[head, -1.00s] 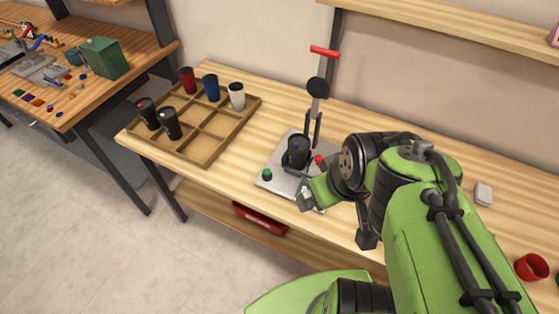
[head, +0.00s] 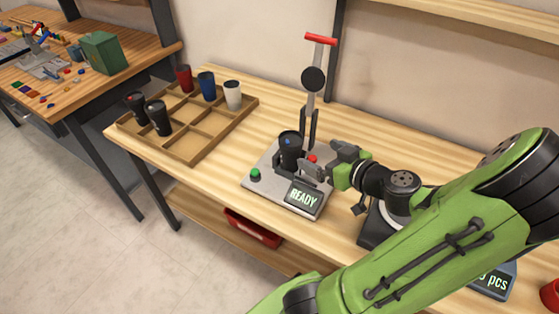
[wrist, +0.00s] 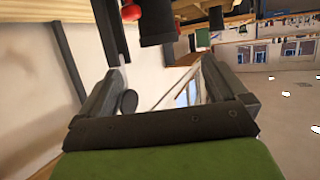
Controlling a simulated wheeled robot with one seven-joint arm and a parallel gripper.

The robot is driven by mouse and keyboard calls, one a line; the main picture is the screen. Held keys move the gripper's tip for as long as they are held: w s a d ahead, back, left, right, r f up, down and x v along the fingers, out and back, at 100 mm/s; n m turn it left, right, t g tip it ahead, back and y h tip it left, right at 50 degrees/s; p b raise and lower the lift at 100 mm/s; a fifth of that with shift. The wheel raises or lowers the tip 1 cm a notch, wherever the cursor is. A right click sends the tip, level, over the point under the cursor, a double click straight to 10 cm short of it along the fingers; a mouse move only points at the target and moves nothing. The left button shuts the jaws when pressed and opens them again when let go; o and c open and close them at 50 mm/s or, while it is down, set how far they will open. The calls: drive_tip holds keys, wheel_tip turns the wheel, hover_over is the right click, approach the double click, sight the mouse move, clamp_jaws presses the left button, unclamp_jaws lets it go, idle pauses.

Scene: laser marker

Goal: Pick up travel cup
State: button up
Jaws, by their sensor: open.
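A black travel cup (head: 290,152) stands upright in the laser marker's fixture on a metal base plate (head: 262,178). In the wrist view the dark cup (wrist: 157,22) shows at the top edge, beyond the fingertips. My gripper (head: 314,170) is open and empty, just right of the cup in the head view. Its two fingers (wrist: 163,78) stand apart in the wrist view, with nothing between them. In the head view the near finger overlaps the cup's lower right side; I cannot tell whether they touch.
A compartment tray (head: 212,140) with several cups stands at the left. The marker's upright lever (head: 313,78) rises behind the cup. A green button (head: 255,175), a red button (head: 312,159) and a READY display (head: 303,198) sit on the base. The table between tray and marker is clear.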

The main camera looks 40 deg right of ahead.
sight(287, 138)
drive_tip(key=b+x, duration=0.1)
drive_tip(key=x, duration=1.3)
drive_tip(key=shift+w+b, duration=0.4)
drive_tip(key=shift+w, duration=0.05)
drive_tip(key=shift+s+r, duration=0.1)
drive_tip(key=shift+c, duration=0.3)
drive_tip(key=c, duration=0.6)
